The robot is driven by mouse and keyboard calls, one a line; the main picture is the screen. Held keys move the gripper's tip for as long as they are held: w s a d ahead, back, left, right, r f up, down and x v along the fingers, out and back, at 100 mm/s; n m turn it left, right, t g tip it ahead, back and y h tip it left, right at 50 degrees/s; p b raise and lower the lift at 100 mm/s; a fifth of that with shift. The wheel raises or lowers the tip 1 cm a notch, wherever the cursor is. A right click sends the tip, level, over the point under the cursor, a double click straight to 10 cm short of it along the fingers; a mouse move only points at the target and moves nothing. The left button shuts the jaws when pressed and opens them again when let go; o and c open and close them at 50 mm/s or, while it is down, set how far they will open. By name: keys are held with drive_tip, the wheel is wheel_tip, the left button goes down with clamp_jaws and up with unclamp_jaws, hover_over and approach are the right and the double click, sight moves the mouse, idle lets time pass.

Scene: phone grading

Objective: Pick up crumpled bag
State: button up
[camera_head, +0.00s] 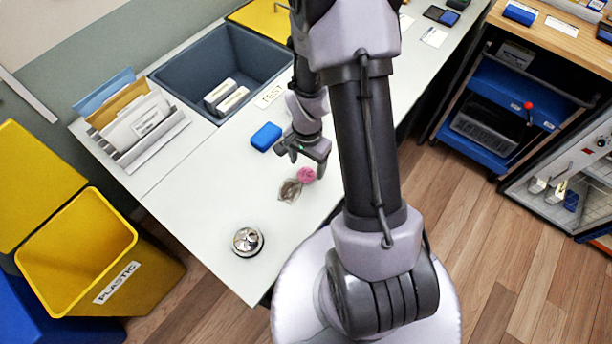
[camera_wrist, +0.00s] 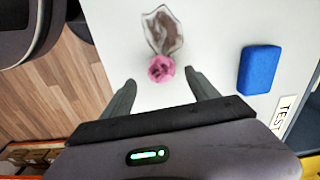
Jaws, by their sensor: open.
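The crumpled bag (camera_head: 290,190) lies on the white worktop near its front edge. It is a clear, brownish bag with a pink bunched end (camera_head: 306,174). In the wrist view the bag (camera_wrist: 163,33) points away from me, and its pink end (camera_wrist: 161,68) lies just ahead of the space between my fingertips. My gripper (camera_head: 308,160) is open and empty, above the worktop beside the pink end. In the wrist view both fingers of my gripper (camera_wrist: 161,82) show apart, one on each side of the pink end, not touching it.
A blue block (camera_head: 266,137) lies close by; it also shows in the wrist view (camera_wrist: 260,69). A silver bell (camera_head: 247,241) stands near the worktop's corner. A grey bin (camera_head: 165,72), a file rack (camera_head: 172,122) and a yellow PLASTIC bin (camera_head: 150,270) stand to the left.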

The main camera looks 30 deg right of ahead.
sight(307, 172)
wheel_tip(307, 172, down, 5)
drive_tip(key=shift+a+r+b, duration=0.1)
drive_tip(key=shift+b, duration=0.9)
drive_tip(key=shift+r, duration=0.15)
drive_tip(key=c, duration=1.4)
drive_tip(key=shift+o, duration=0.2)
drive_tip(key=shift+r, duration=0.1)
